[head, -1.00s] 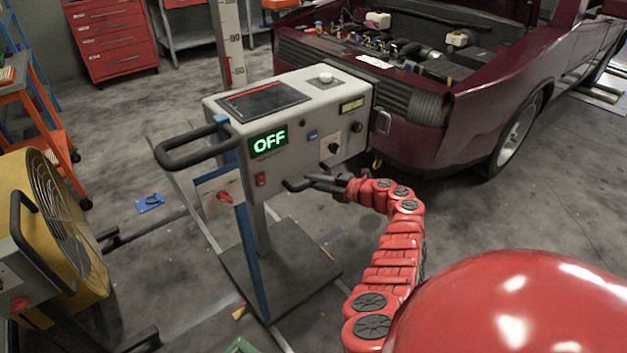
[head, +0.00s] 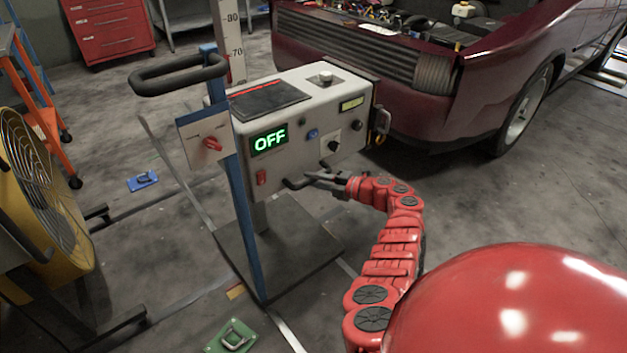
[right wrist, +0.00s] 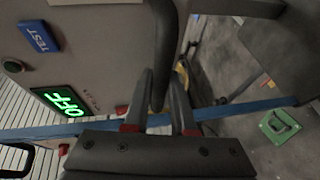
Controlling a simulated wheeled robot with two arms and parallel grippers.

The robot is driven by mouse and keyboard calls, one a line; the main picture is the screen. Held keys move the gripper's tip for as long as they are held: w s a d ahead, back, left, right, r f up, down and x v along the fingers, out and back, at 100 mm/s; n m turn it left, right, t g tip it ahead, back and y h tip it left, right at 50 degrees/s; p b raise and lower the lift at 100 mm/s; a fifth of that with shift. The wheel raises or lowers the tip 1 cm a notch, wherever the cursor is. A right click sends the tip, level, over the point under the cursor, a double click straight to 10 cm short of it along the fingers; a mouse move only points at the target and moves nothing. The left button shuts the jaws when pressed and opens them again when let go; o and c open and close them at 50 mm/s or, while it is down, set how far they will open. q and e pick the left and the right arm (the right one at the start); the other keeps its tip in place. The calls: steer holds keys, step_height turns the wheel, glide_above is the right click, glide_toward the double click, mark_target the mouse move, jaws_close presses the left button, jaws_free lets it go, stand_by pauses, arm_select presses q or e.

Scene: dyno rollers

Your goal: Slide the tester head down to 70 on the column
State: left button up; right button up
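The tester head is a grey box (head: 285,125) with a green OFF display (head: 269,141), mounted on an upright column (head: 229,35) with a printed scale. The marks 80 and 70 show above the box's rear edge; a lower mark by the edge is hard to read, and the rest is hidden. I cannot tell the exact height reading. My right gripper (head: 318,178) is at the dark bar handle (head: 298,184) low on the box front. In the right wrist view its fingers (right wrist: 158,105) lie on either side of the bar (right wrist: 162,50), closed around it. My left gripper is out of view.
A blue post (head: 245,215) with a black handle loop (head: 180,74) and a red-switch plate (head: 205,140) stands left of the box. A yellow fan (head: 50,230) is at left, a maroon car (head: 420,100) behind right.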

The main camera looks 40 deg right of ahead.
steer(key=o, duration=0.4)
steer(key=shift+r, duration=0.1)
steer(key=p+v, duration=0.2)
steer(key=v, duration=1.5)
steer(key=shift+s, duration=0.2)
steer(key=shift+d, duration=0.1)
